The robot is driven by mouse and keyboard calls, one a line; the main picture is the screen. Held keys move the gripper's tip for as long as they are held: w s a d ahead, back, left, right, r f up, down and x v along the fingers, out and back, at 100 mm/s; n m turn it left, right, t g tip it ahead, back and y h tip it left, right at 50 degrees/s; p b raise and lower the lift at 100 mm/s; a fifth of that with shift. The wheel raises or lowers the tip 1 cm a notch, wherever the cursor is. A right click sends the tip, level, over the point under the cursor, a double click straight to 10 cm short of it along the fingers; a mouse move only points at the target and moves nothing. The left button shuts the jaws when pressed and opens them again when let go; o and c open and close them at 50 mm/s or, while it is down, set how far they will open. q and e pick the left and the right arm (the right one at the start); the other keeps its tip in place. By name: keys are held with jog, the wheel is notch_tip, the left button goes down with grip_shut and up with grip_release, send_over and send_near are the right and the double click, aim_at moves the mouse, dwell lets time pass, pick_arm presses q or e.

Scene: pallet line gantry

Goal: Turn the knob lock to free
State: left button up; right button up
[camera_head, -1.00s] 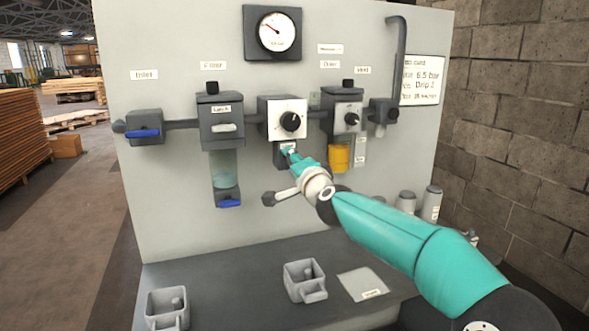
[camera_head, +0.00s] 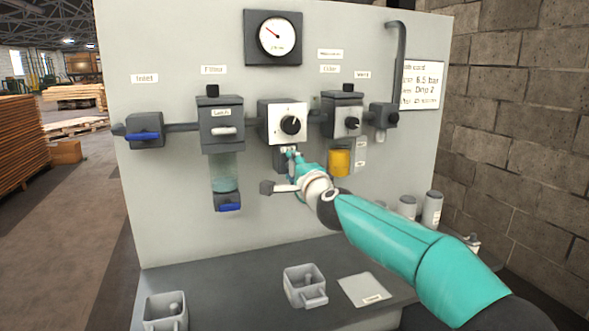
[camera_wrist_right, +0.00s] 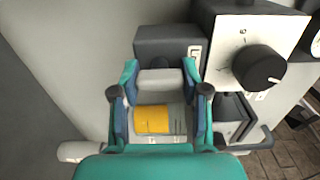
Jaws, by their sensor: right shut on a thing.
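The knob lock (camera_head: 279,158) is a small dark box with a light grey tab, below the white regulator plate (camera_head: 271,122). In the right wrist view, its dark body (camera_wrist_right: 163,40) is ahead and its grey tab (camera_wrist_right: 160,82) is between the fingers. My right gripper (camera_head: 290,152) is shut on this tab; it also shows in the wrist view (camera_wrist_right: 160,76). The black round knob (camera_head: 290,125) is just above, with a pale pointer mark visible in the wrist view (camera_wrist_right: 258,67). The gripper hides part of the lock. My left gripper is not in view.
A pressure gauge (camera_head: 277,36) is above. A filter (camera_head: 221,130) with a blue handle is left, and a yellow bowl (camera_head: 339,163) is right of my gripper.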

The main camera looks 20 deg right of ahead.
jog(key=shift+d+f, duration=0.1)
jog(key=shift+f, duration=0.2)
jog(key=o, duration=1.2)
jog(key=shift+d+r, duration=0.1)
jog(key=shift+c, duration=0.2)
jog(key=shift+s+r, duration=0.1)
jog(key=shift+s, duration=0.3)
jog(key=s, duration=1.1)
jog(key=shift+s+d+f, duration=0.15)
jog(key=shift+f, duration=0.05)
